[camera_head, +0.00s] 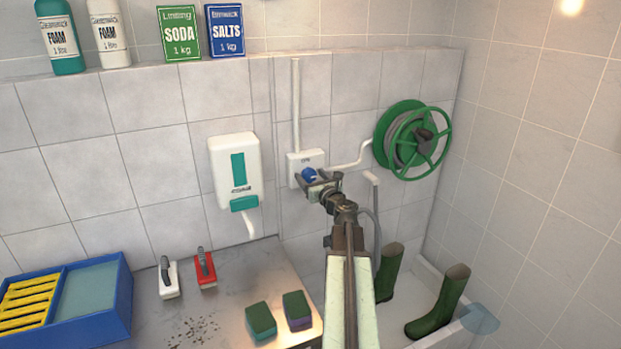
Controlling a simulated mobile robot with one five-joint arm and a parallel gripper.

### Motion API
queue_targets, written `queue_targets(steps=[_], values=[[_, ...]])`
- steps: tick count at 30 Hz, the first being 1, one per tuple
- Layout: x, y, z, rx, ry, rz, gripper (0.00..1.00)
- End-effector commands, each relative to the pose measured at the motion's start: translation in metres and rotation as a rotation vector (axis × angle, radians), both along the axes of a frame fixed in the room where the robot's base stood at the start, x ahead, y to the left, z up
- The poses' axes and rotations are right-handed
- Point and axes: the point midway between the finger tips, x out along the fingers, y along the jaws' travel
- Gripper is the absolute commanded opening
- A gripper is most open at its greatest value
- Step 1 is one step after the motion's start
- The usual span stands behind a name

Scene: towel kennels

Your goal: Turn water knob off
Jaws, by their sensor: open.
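The blue water knob (308,175) sits on a white wall box (293,161), with a white pipe running up from it. My gripper (314,183) is at the knob, reaching up from below and right. Its jaws are open and lie about the knob's lower and right side. Whether they touch the knob cannot be told. The gripper hides part of the knob and the lower right of the box. The knob's turned position cannot be read.
A green hose reel (413,140) hangs right of the box. A white dispenser (234,170) is on its left. Below are brushes, sponges (297,310) and a blue tray (118,300) on the counter. Green boots (438,302) stand in a white basin. Bottles and boxes line the ledge.

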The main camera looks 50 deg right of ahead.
Motion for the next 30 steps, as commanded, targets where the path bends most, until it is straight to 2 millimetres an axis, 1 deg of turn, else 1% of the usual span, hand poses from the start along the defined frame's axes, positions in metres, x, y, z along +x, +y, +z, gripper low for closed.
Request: queue_targets(steps=[3,5,6,8,9,10,11,20,26,30], values=[[-0.0004,0.0006,0.0,0.0,0.0,0.0,0.69],[-0.0004,0.0008,0.0,0.0,0.0,0.001,0.52],[-0.0004,0.0008,0.0,0.0,0.0,0.001,0.41],[-0.0004,0.0009,0.0,0.0,0.0,0.001,0.25],[-0.0004,0.0009,0.0,0.0,0.0,0.001,0.13],[-0.0004,0.0009,0.0,0.0,0.0,0.001,0.08],[-0.0007,0.005,0.0,0.0,0.0,0.001,0.08],[0.0016,0.0036,0.0,-0.048,0.02,0.005,0.08],[0.0022,0.0043,0.0,-0.162,0.065,0.005,0.08],[0.0025,0.0048,-0.0001,-0.275,0.111,0.005,0.08]])
